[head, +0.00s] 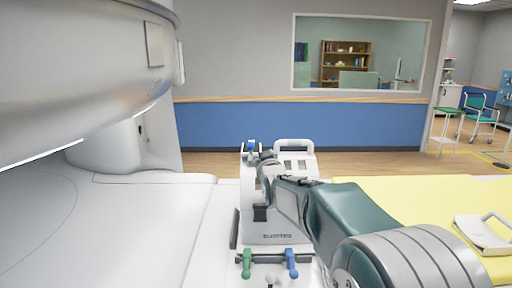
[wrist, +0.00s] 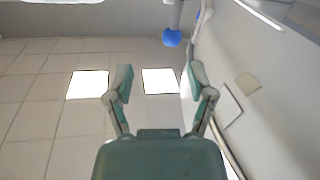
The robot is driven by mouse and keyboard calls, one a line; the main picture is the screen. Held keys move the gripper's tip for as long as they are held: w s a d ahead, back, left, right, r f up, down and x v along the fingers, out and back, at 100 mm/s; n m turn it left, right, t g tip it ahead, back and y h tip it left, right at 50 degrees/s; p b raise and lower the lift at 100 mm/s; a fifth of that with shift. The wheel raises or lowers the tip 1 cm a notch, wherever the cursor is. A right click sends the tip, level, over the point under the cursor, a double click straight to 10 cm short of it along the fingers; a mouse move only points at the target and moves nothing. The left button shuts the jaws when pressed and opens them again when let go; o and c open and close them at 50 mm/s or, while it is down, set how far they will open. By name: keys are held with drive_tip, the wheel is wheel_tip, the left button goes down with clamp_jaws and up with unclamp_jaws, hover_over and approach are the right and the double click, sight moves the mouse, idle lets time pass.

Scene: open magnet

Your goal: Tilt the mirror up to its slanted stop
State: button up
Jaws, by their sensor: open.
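My gripper (wrist: 157,82) shows in the wrist view with its two green fingers spread and nothing between them. In the head view my gripper (head: 262,160) is in front of the upper part of a white upright device and partly covers it. No mirror face can be made out in either view; my arm hides part of the device. A small blue knob (head: 251,145) shows at the device's upper left. In the wrist view a blue rounded knob (wrist: 172,38) sits beyond the fingertips, apart from them, slightly right of centre.
The device (head: 278,238) has a green lever (head: 247,262) and a blue lever (head: 291,262) at its near end. The large white magnet (head: 80,60) overhangs the left. A yellow pad (head: 410,190) carries a pale handled plate (head: 483,234) at right.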

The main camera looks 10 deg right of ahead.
sight(249, 148)
drive_tip(key=w, duration=0.2)
drive_tip(key=w+a, duration=0.1)
drive_tip(key=w, duration=0.2)
drive_tip(key=w+a, duration=0.1)
drive_tip(key=w, duration=0.1)
drive_tip(key=shift+w+a, duration=0.2)
drive_tip(key=shift+w, duration=0.2)
drive_tip(key=shift+w+d, duration=0.4)
drive_tip(key=shift+d, duration=0.3)
drive_tip(key=shift+a, duration=0.45)
clamp_jaws()
